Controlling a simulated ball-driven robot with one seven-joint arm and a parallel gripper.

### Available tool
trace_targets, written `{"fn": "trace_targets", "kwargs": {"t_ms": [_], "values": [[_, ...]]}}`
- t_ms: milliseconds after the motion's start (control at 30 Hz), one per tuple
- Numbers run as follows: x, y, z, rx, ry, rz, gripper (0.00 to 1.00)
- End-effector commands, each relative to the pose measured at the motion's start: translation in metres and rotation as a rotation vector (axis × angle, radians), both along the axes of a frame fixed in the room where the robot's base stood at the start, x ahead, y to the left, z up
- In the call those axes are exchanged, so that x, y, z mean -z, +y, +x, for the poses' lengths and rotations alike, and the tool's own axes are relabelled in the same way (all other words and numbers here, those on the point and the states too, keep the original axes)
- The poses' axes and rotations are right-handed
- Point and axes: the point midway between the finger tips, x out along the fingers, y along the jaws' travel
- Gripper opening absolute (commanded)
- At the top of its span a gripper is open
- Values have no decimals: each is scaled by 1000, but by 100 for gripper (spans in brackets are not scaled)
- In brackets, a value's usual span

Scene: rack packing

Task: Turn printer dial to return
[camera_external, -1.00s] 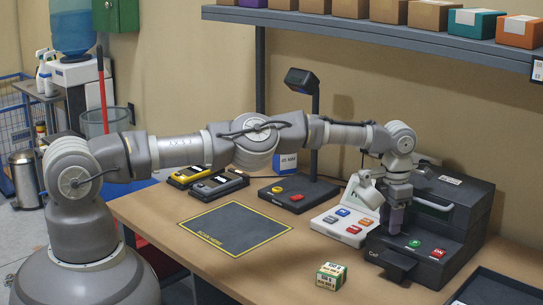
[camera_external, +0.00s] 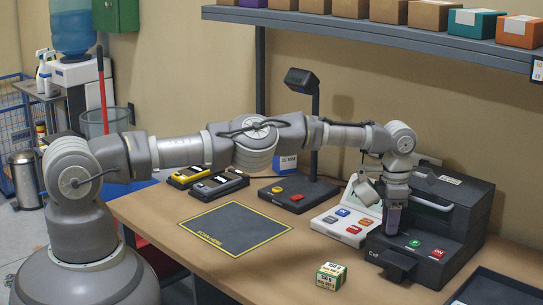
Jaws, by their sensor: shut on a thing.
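The black label printer (camera_external: 468,212) stands at the right of the table, with a green button (camera_external: 414,243) and a red button (camera_external: 438,253) on its front ledge and a dark tray (camera_external: 392,264) sticking out in front. My gripper (camera_external: 394,230) points straight down at the left part of the printer's front ledge. It is shut on the printer dial, which the fingers hide. The dial's pointer and markings cannot be seen.
A white button panel (camera_external: 327,233) stands close left of the printer. A scanner stand (camera_external: 300,190), two handheld devices (camera_external: 208,182), a dark mat (camera_external: 236,228) and a small green-and-white box (camera_external: 331,276) are on the table. The shelf (camera_external: 380,34) hangs above.

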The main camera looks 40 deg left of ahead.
Motion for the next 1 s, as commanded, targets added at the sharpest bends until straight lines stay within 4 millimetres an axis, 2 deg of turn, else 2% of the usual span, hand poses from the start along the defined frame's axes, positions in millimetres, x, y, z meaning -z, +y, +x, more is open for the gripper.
{"fn": "trace_targets", "kwargs": {"t_ms": [67, 100, 200, 533, 800, 1000], "values": [[1, 1, 0, -1, 1, 1, 9], [1, 1, 0, -1, 1, 1, 44], [1, 0, 0, -1, 1, 1, 65], [-4, 0, 0, -1, 0, 0, 65], [-52, 0, 1, -2, -1, -1, 65], [-75, 0, 0, -1, 1, 1, 65]]}}
